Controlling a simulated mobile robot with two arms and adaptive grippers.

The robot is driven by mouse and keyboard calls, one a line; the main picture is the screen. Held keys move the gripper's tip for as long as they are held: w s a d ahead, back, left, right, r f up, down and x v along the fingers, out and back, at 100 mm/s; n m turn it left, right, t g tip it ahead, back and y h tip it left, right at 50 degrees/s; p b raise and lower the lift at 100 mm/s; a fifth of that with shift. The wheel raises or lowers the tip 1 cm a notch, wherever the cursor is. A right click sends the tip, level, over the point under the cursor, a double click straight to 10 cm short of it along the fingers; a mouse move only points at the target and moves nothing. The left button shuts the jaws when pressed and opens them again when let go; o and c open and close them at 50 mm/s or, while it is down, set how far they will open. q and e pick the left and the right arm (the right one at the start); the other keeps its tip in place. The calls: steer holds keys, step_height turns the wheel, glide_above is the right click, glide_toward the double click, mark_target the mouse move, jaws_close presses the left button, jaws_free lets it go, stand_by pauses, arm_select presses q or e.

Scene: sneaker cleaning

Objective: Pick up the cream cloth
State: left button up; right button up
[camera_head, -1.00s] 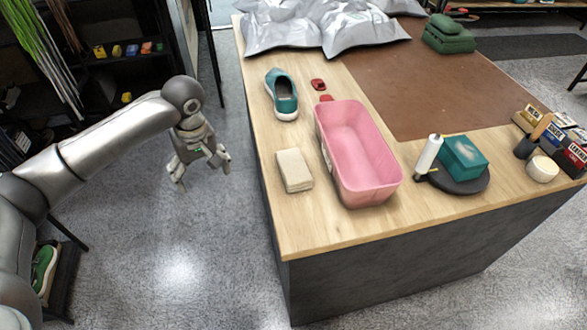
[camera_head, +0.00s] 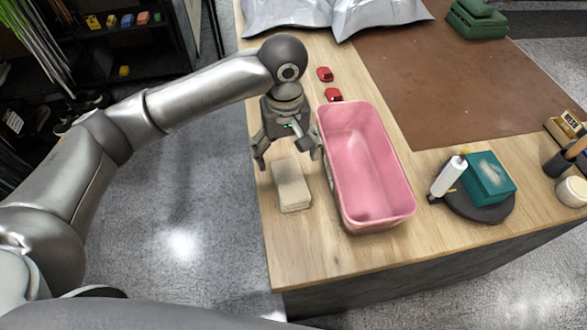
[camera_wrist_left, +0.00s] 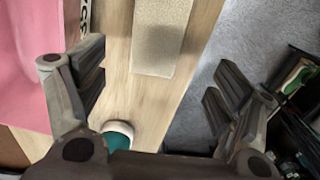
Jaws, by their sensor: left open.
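The cream cloth (camera_head: 291,186) is a folded, pale block lying on the wooden table, left of the pink bin, in the head view. My left gripper (camera_head: 288,158) is open and empty, above the table at the cloth's far end. Its fingers spread to either side of the cloth's line. In the left wrist view the cloth (camera_wrist_left: 160,38) lies ahead, between and beyond the open fingers (camera_wrist_left: 155,90). I cannot tell the exact height of the fingers over the table. My right gripper is not in view.
The pink bin (camera_head: 368,165) stands close to the right of my left gripper. The teal sneaker (camera_wrist_left: 118,135) shows in the wrist view; my arm hides it in the head view. A teal box (camera_head: 489,178) and white bottle (camera_head: 448,177) stand right. Bare wood lies in front.

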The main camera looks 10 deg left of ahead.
arm_select(q)
glide_above(290, 180)
steer(key=f, duration=0.4)
steer(key=shift+s+a, duration=0.2)
steer(key=shift+a, duration=0.2)
steer(key=shift+w+f+p, duration=0.1)
steer(key=shift+f+p, duration=0.25)
steer(key=f, duration=0.3)
steer(key=f+p, duration=0.1)
steer(key=shift+d+f, duration=0.4)
steer(key=shift+w, duration=0.1)
steer(key=c, duration=1.1)
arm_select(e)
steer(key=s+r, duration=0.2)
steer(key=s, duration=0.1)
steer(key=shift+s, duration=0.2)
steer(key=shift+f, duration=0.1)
